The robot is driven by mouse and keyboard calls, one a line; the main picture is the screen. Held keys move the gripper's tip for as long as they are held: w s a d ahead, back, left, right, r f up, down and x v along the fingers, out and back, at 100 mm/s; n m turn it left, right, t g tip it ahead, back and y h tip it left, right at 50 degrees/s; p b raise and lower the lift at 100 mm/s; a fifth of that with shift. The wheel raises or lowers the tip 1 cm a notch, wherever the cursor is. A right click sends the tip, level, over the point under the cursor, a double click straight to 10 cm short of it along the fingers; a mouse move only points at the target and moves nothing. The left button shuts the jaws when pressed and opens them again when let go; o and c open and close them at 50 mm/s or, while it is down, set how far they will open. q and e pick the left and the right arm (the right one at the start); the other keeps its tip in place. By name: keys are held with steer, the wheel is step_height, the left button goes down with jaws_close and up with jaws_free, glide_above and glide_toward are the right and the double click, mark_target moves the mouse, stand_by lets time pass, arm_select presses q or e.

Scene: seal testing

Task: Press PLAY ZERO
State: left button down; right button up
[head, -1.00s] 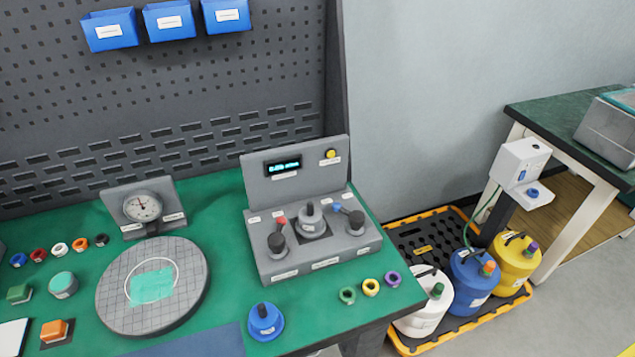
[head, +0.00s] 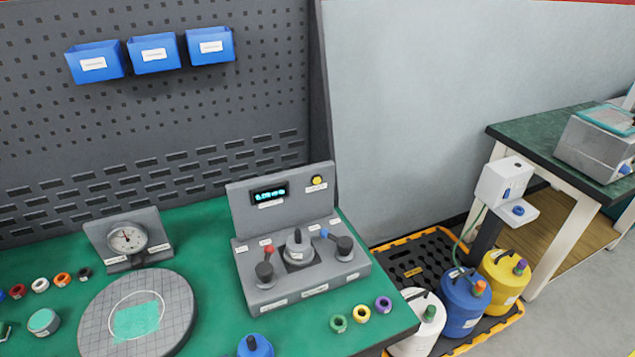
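A grey test console (head: 300,260) stands on the green bench top near its right end. Its upright back panel carries a lit display (head: 270,194) and a yellow round button (head: 317,181) with a small white label below it. The label text is too small to read. On its lower deck are a red-tipped lever (head: 266,262), a central grey knob-topped part (head: 298,245) and a blue-tipped lever (head: 342,246). Neither of my grippers shows in the head view.
A round grey plate (head: 165,335) with a teal patch and a dial gauge (head: 127,238) stand left of the console. Several coloured rings lie on the bench. Blue bins (head: 96,63) hang above. Jugs (head: 463,303) stand in a floor tray at right.

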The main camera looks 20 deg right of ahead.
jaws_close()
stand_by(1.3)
